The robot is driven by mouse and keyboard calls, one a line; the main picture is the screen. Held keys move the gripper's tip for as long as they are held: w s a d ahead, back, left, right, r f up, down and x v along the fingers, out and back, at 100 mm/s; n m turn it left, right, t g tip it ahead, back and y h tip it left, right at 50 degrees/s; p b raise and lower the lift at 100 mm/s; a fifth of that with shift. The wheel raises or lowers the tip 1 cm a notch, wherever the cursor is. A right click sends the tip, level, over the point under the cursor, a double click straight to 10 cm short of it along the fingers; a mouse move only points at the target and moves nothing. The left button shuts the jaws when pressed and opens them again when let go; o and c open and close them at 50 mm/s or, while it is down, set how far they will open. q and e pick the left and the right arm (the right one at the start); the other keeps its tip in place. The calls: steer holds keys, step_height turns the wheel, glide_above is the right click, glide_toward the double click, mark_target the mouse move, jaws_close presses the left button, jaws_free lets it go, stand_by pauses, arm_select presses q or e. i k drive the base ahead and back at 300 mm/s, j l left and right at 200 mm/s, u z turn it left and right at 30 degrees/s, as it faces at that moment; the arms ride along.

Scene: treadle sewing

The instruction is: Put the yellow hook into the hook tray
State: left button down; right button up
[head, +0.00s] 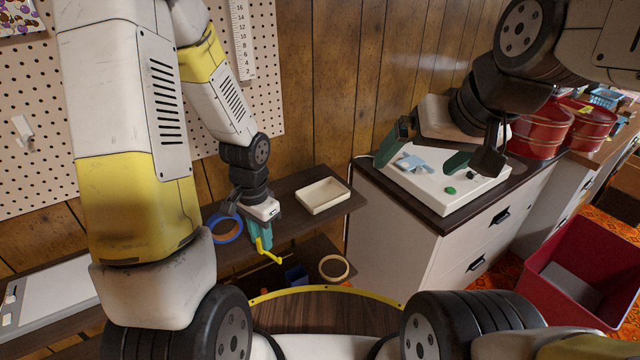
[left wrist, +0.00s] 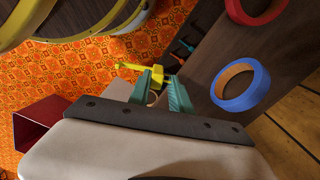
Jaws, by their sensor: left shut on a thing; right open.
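The yellow hook (head: 268,253) hangs from my left gripper (head: 261,229), whose teal fingers are shut on it. The left wrist view also shows the hook (left wrist: 132,68) at the fingertips (left wrist: 160,88). A shallow cream tray (head: 323,208), which looks like the hook tray, sits on the dark shelf to the right of my left gripper. The hook is apart from it, and the tray looks empty. My right gripper (head: 432,146) is open, above a white board on the cabinet.
A blue ring (head: 226,238) lies on the dark shelf (head: 290,222) left of my left gripper. A wooden hoop (head: 334,268) is lower down. A red bin (head: 580,270) stands at right.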

mark_target(330, 193)
steer(key=i+l+u, duration=0.15)
steer(key=l, duration=0.3)
steer(key=i+l+u, duration=0.1)
steer(key=l, duration=0.3)
steer(key=i+l+u, duration=0.15)
steer(key=l, duration=0.3)
steer(key=i+l+u, duration=0.1)
steer(key=l, duration=0.4)
steer(key=i+l+u, duration=0.15)
steer(key=l, duration=0.3)
steer(key=k, duration=0.05)
